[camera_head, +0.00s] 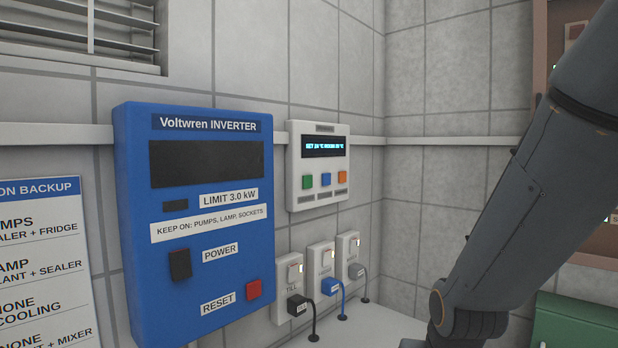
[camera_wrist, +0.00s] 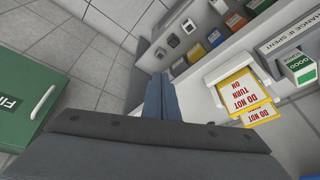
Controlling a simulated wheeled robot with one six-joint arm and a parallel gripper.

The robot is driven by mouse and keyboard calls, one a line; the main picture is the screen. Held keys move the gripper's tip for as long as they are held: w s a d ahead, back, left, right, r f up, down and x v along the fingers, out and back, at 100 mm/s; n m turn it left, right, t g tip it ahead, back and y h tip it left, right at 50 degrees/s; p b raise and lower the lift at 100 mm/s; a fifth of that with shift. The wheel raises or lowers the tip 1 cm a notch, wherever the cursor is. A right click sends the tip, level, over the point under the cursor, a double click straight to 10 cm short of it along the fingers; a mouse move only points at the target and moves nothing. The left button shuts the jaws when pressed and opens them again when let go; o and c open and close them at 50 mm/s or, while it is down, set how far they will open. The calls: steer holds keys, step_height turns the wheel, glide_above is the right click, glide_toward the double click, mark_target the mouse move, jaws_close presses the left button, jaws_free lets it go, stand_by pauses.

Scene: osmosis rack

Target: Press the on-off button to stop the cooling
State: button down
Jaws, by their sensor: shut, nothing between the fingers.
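A small white control panel (camera_head: 319,165) hangs on the tiled wall, right of the blue inverter. Its dark display is lit with small blue text that seems to give set and room temperatures. Below the display sit a green button (camera_head: 307,181), a blue button (camera_head: 326,179) and an orange button (camera_head: 342,177). Their labels are too small to read. My gripper (camera_wrist: 161,80) is shut and empty in the wrist view, pointing toward a floor and shelf area. The panel does not show there. In the head view my arm crosses the right side and the gripper is hidden.
The blue inverter (camera_head: 197,222) has a black power switch and red reset button. Several sockets with plugs (camera_head: 323,268) sit below the panel. The wrist view shows a green case (camera_wrist: 38,97), yellow "DO NOT TURN ON" signs (camera_wrist: 240,92) and small boxes. Wall space before the panel is clear.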

mark_target(308, 182)
steer(key=w+a+r+m+t+y+p, duration=0.1)
steer(key=w+a+r+m+t+p, duration=0.15)
steer(key=w+a+r+t, duration=0.55)
steer(key=w+a+r+m+t+y+p, duration=0.1)
steer(key=w+a+r+t+p, duration=0.15)
steer(key=w+r, duration=1.05)
step_height(308, 182, up, 14)
steer(key=s+a+m+t+p, duration=0.1)
steer(key=s+a+t+p, duration=0.1)
steer(key=t, duration=0.2)
steer(key=shift+s+a+t, duration=0.2)
steer(key=shift+a+t, duration=0.05)
steer(key=shift+t, duration=0.1)
steer(key=shift+m, duration=0.25)
steer(key=w+a, duration=0.5)
steer(key=a, duration=0.2)
steer(key=shift+w, duration=0.2)
steer(key=shift+w, duration=0.1)
steer(key=shift+w+a+b, duration=0.2)
steer(key=shift+a+b, duration=0.1)
